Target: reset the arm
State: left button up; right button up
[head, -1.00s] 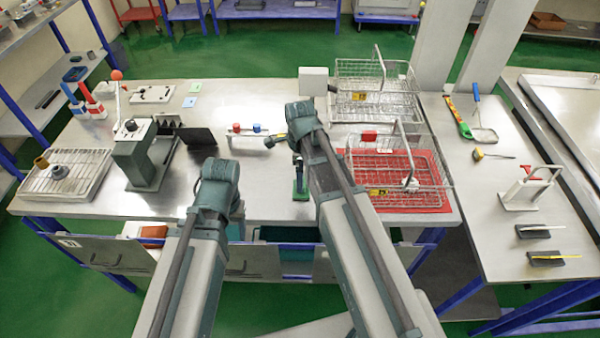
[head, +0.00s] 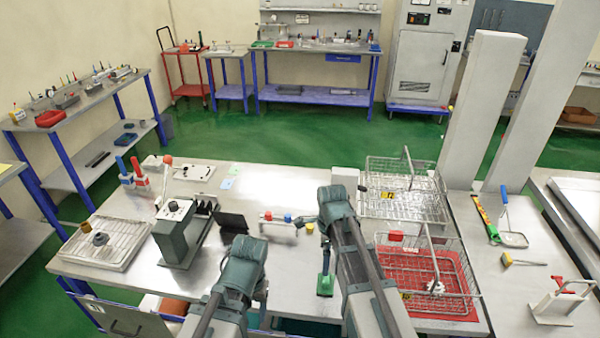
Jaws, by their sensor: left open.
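My left gripper (head: 262,293) is over the front part of the main workbench (head: 190,285), mostly hidden behind its own dark wrist. It is open, and nothing shows in it. My right arm (head: 340,208) reaches over the bench to the right of the left one, with its wrist beside the small coloured knobs.
A lever press (head: 178,238) and a wire-topped tray (head: 108,245) stand on the left. Wire baskets (head: 400,190) stand on the right, the nearer one with a red mat (head: 425,285).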

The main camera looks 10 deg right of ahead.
jog(key=s+n, duration=0.9)
jog(key=n, duration=1.2)
jog(key=s+a+f+n+h+b, duration=0.1)
jog(key=s+a+f+n+b, duration=0.3)
jog(key=a, duration=0.6)
jog(key=shift+s+a+f+b, duration=0.2)
jog(key=shift+s+f+b, duration=0.4)
jog(key=shift+s+b, duration=0.05)
